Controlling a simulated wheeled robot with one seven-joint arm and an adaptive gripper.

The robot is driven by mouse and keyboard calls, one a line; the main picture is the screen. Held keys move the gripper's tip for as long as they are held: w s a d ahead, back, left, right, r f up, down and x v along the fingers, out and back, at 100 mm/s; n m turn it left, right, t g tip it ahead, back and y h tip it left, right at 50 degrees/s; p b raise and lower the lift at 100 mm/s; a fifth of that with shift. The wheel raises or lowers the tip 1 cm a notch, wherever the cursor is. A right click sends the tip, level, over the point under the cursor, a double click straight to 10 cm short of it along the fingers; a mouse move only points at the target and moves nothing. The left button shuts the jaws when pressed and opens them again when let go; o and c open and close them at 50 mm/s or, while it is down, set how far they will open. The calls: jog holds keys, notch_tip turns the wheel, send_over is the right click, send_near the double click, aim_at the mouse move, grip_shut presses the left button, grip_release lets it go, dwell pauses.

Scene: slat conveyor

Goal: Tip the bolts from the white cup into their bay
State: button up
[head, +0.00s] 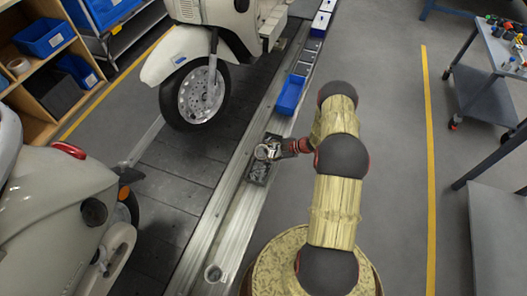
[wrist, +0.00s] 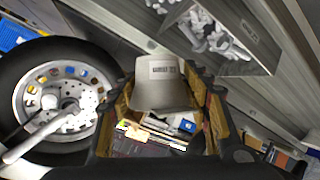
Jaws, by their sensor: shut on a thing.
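My gripper (wrist: 166,112) is shut on a pale cup (wrist: 160,92), with a finger on either side of it. The cup carries a small label whose print I cannot read surely. In the head view the cup (head: 266,151) is at the end of my arm, over or against a dark tray (head: 258,175) on the conveyor-side ledge. In the wrist view the tray (wrist: 262,58) is just beyond the cup, with a label on its wall. Light grey pieces (wrist: 213,36) show in it; I cannot tell if they are bolts. The cup's inside is hidden.
A blue bin (head: 291,95) stands farther up the ledge. Scooters stand on the slat conveyor (head: 165,185) to the left. The floor (head: 395,150) right of my arm is clear up to the grey workbenches.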

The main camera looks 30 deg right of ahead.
aim_at(264, 156)
jog(key=shift+f+n, duration=0.4)
jog(key=shift+f, duration=0.15)
notch_tip(264, 156, down, 2)
jog(key=n+t+h+b, duration=0.1)
jog(key=n+t+h, duration=0.2)
jog(key=shift+w+d+f+n+h, duration=0.1)
jog(key=shift+n+h, duration=0.2)
jog(key=n+t+h+b, duration=0.1)
jog(key=n+t, duration=0.1)
jog(key=shift+f+n+h, duration=0.1)
jog(key=shift+n+h, duration=0.2)
jog(key=shift+n, duration=0.1)
jog(key=shift+s+a+r+n+t+h, duration=0.25)
jog(key=shift+a+r+n+t+h, duration=0.15)
jog(key=shift+n+t, duration=0.35)
jog(key=n+t, duration=0.2)
jog(key=a+r+n+t, duration=0.1)
jog(key=shift+s+n+h, duration=0.3)
jog(key=shift+s+n, duration=0.05)
jog(key=shift+s, duration=0.05)
jog(key=shift+n, duration=0.3)
jog(key=shift+r+p, duration=2.4)
jog(key=shift+r, duration=1.15)
